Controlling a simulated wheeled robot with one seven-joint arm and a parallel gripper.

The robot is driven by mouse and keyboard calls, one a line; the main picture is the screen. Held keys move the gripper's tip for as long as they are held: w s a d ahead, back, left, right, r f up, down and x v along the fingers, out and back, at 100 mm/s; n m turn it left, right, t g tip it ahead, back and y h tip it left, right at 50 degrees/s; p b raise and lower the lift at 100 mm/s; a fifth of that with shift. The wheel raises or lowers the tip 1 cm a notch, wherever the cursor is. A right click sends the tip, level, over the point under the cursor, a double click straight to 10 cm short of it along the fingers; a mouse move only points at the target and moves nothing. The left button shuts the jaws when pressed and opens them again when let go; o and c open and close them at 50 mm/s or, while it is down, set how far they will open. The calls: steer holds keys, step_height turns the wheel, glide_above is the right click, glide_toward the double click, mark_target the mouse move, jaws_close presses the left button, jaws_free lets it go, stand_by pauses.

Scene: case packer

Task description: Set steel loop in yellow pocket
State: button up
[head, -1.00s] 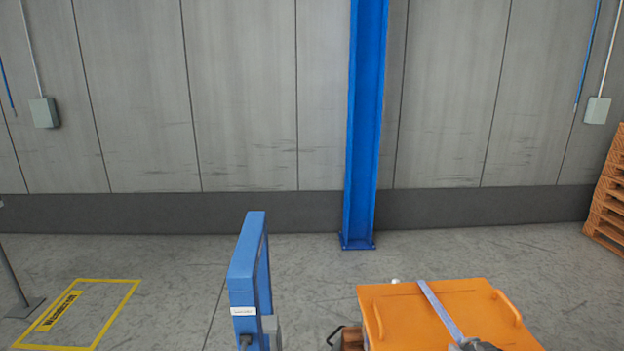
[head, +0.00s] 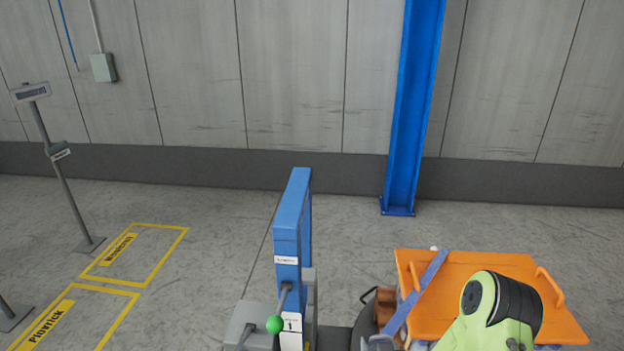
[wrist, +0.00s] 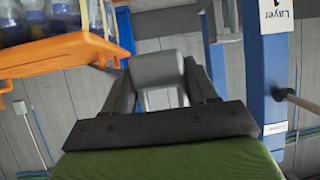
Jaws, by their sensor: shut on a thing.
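My gripper (wrist: 162,75) is low in the head view (head: 378,343), between a blue post and an orange-topped load. In the wrist view its dark fingers are closed around a grey, metal-looking piece, which I take as the steel loop (wrist: 158,68). Its full shape is hidden by the fingers and it cannot be made out in the head view. I cannot make out a yellow pocket in either view.
The blue post (head: 287,235) with grey housings stands left of my gripper. The orange cover (head: 480,275), with handles, lies at the right, over bottles (wrist: 45,20) seen in the wrist view. Yellow floor outlines (head: 165,250) and a display stand (head: 62,180) are farther left.

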steer(key=f+b, duration=0.5)
steer(key=shift+s+a+f, duration=0.1)
steer(key=shift+s+a, duration=0.15)
steer(key=shift+a, duration=0.1)
